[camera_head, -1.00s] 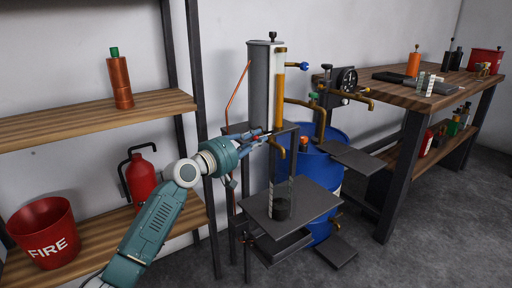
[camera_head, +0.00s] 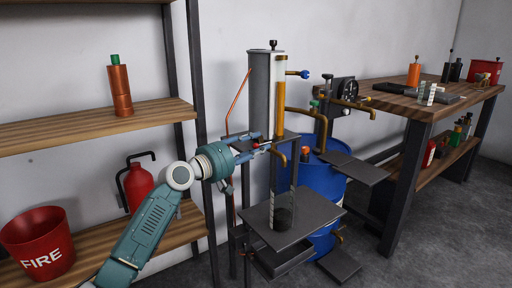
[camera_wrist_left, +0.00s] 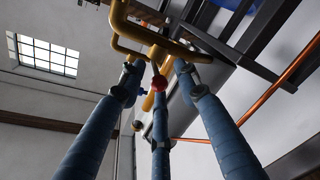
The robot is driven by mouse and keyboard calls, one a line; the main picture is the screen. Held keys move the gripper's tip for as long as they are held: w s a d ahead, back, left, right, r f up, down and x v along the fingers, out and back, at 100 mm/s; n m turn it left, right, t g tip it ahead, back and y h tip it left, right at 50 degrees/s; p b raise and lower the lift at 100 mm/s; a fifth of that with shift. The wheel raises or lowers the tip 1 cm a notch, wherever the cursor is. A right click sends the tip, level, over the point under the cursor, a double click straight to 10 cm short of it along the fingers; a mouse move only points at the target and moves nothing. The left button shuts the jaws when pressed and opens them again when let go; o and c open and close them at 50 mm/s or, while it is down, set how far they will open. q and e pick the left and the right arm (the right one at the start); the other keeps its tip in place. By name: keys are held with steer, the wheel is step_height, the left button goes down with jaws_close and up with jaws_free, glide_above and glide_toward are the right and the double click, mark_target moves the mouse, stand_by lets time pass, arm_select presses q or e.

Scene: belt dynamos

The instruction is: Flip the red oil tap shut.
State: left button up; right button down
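Whether any finger touches the knob I cannot tell. The tap's lever is mostly hidden. My right gripper is not in view.
A brass spout (camera_head: 281,152) and a clear cylinder (camera_head: 283,205) on a dark platform (camera_head: 258,220) stand right of the gripper. A blue drum (camera_head: 322,180) is behind. A wooden shelf (camera_head: 90,128) stands left, and a workbench (camera_head: 445,105) right.

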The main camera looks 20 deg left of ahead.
arm_select(q)
steer(key=shift+f, duration=0.1)
steer(key=v, duration=1.2)
